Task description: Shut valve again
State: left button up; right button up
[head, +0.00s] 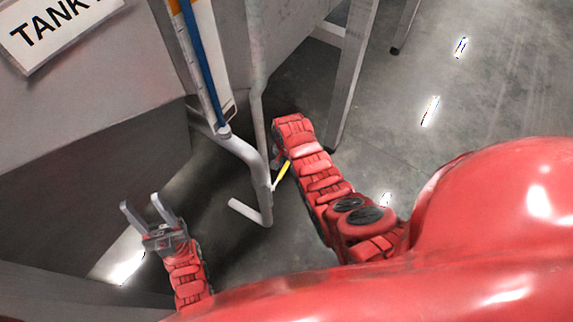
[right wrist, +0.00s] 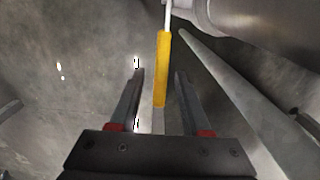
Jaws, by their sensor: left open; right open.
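The valve has a yellow lever handle (head: 282,175) on the thin grey pipe below the tank. In the right wrist view the yellow handle (right wrist: 163,70) runs up the picture to a pale metal stem. My right gripper (right wrist: 158,76) is open, and its two fingers appear on either side of the handle's lower part. Neither finger visibly touches it, and I cannot tell the depth between them. In the head view my right forearm hides this gripper. My left gripper (head: 141,202) is open and empty at the lower left, away from the valve.
A sight tube with a blue column (head: 200,60) stands beside the grey tank (head: 90,90). The pipe ends in a bent outlet (head: 247,211). A metal leg (head: 350,80) stands behind my right arm. The concrete floor (head: 480,100) is open at the right.

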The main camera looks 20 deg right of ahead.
grip_shut()
dwell(1.4)
